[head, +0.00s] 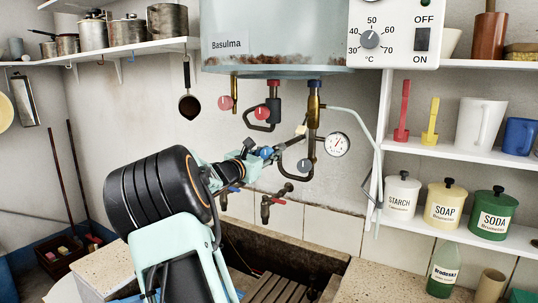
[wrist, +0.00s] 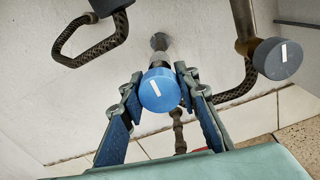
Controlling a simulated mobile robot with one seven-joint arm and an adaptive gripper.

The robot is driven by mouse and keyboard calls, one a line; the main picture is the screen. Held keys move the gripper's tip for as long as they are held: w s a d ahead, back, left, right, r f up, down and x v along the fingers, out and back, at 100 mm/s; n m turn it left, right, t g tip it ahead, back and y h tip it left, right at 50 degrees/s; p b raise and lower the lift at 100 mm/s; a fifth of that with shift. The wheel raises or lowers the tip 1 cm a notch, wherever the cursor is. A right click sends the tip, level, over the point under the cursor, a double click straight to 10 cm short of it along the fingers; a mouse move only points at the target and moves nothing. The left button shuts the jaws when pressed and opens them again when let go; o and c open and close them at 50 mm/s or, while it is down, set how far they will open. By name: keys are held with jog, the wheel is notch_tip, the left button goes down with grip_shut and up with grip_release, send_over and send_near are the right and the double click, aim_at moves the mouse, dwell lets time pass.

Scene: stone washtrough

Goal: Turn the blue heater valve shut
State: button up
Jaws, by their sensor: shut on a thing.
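The blue heater valve (wrist: 160,90) is a round knob with a white line across its face, in the middle of the wrist view. In the head view, the valve (head: 265,152) shows below the heater pipes at the tip of my arm. My gripper (wrist: 162,96) is shut on the knob, with one blue-padded finger on each side. In the head view, my gripper (head: 254,156) reaches it from the left and hides part of it. The exact finger contact is hard to see.
The heater tank (head: 275,40) hangs above. Red knobs (head: 262,113), a grey knob (wrist: 277,59) and a pressure gauge (head: 337,145) are close by. A tap (head: 267,207) sits below, over the stone trough (head: 315,258). Shelves with canisters (head: 444,205) stand right.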

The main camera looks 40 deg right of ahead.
jog(key=shift+f+m+b, duration=0.15)
jog(key=shift+m+b, duration=0.15)
jog(key=shift+b, duration=0.35)
jog(key=m+b, duration=0.1)
jog(key=b, duration=0.2)
jog(key=shift+f+m, duration=0.2)
jog(key=shift+m, duration=0.2)
jog(key=m+b, duration=0.5)
jog(key=b, duration=0.3)
jog(key=m+b, duration=0.5)
jog(key=b, duration=0.1)
jog(key=shift+m, duration=0.4)
jog(key=shift+r+m+b, duration=0.15)
jog(key=shift+m+b, duration=0.7)
jog(key=shift+m, duration=0.25)
jog(key=shift+r+m+b, duration=0.1)
jog(key=shift+m+b, duration=0.75)
jog(key=shift+m, duration=0.25)
jog(key=shift+r, duration=0.1)
jog(key=o, duration=1.2)
jog(key=shift+c, duration=0.2)
